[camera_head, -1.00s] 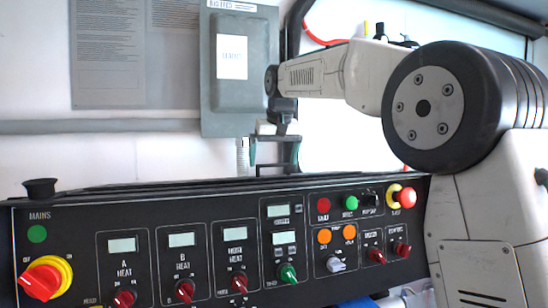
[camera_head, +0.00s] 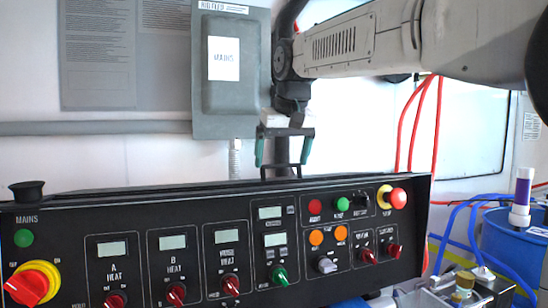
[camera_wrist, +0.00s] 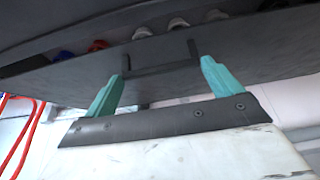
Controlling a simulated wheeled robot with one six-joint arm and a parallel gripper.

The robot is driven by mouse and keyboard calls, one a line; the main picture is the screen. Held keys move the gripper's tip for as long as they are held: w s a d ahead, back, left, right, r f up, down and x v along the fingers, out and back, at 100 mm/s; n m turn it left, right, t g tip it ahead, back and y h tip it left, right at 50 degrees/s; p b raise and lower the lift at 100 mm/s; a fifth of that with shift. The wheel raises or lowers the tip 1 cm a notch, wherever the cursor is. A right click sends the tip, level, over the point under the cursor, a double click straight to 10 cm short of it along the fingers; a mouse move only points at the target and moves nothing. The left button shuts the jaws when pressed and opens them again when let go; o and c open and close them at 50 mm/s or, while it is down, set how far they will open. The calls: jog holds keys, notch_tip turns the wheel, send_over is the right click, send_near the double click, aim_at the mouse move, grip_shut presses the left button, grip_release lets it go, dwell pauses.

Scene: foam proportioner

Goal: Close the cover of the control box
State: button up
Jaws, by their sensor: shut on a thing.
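The black control box (camera_head: 140,222) fills the lower part of the head view, its front covered with knobs, displays and buttons. A dark flat panel (camera_wrist: 245,65), which looks like its cover, shows in the wrist view with a black bar handle (camera_wrist: 160,70). In the head view it is only a thin dark edge behind the box top, so its angle is unclear. My gripper (camera_head: 284,150) hangs at the back edge of the box. Its two teal fingers, also in the wrist view (camera_wrist: 163,85), are shut on the handle, one at each end.
A grey mains box (camera_head: 232,110) is on the wall behind, left of my arm. A black knob-shaped cap (camera_head: 36,190) stands on the control box's left end. Red hoses (camera_head: 437,125), blue hoses (camera_head: 462,215) and a blue drum (camera_head: 505,240) are at the right.

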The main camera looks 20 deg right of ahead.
jog(key=shift+s+r, duration=0.2)
jog(key=shift+s, duration=1.2)
jog(key=o, duration=1.1)
jog(key=shift+s, duration=0.1)
jog(key=shift+s+r, duration=0.1)
jog(key=v, duration=0.7)
jog(key=shift+r, duration=0.4)
jog(key=shift+s, duration=0.1)
